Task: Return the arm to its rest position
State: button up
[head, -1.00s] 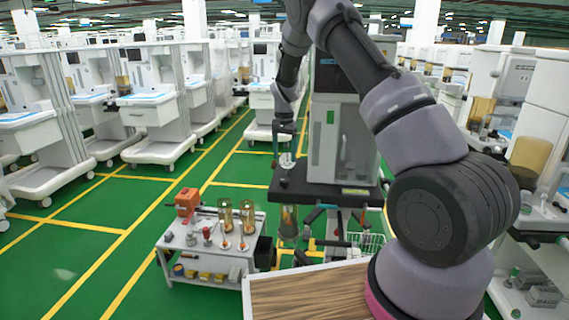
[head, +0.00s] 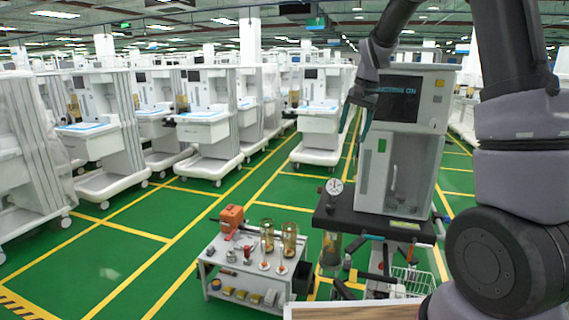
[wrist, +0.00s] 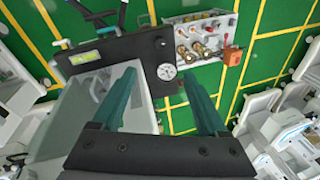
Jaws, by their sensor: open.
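My gripper (wrist: 158,75) is open and empty, its two teal fingers spread apart in the wrist view. In the head view my gripper (head: 364,118) hangs high in front of the cart's screen, above and apart from a round pressure gauge (head: 334,187). The gauge stands on the dark shelf (head: 385,226) of the anaesthesia cart (head: 405,150). In the wrist view the gauge (wrist: 167,72) shows between and beyond the fingers. My arm is bent, with its upper links raised at the right of the head view.
A small grey trolley (head: 243,270) with an orange device (head: 231,215) and two glass cylinders stands left of the cart. A wire basket (head: 412,280) hangs low at the right. Rows of white carts (head: 205,125) stand behind. Green floor at the left is free.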

jog(key=s+d+r+n+t, duration=0.1)
jog(key=s+r, duration=0.5)
jog(key=s, duration=0.2)
jog(key=s+d+r+t, duration=0.2)
jog(key=s+r, duration=0.4)
jog(key=s, duration=0.2)
jog(key=s+n+t, duration=0.1)
jog(key=s+t, duration=0.1)
jog(key=s, duration=1.2)
jog(key=shift+d, duration=0.2)
jog(key=shift+w+a, duration=0.1)
